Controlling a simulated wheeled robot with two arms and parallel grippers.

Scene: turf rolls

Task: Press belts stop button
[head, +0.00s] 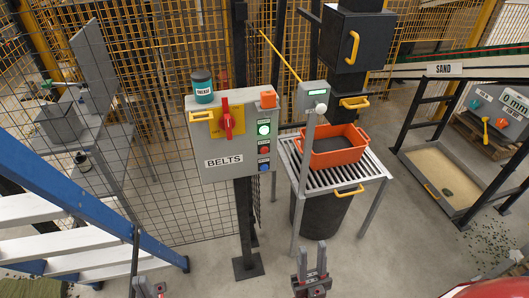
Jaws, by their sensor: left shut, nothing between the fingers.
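The grey BELTS panel (215,148) stands on a dark post in the middle of the head view. Its right side carries a column of a lit green button (264,129), a red button (264,150) and a blue button (264,167). Their small labels are too small to read. A red rotary handle (227,120) sits on a yellow plate at the panel's upper middle. My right gripper (312,262) is below and right of the panel, fingers up and apart, empty. My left gripper (148,287) shows partly at the bottom edge, shut and empty, well away from the buttons.
A roller table (370,171) with an orange crate (334,158) stands to the right. A blue stepladder (85,205) fills the lower left. Wire mesh is behind.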

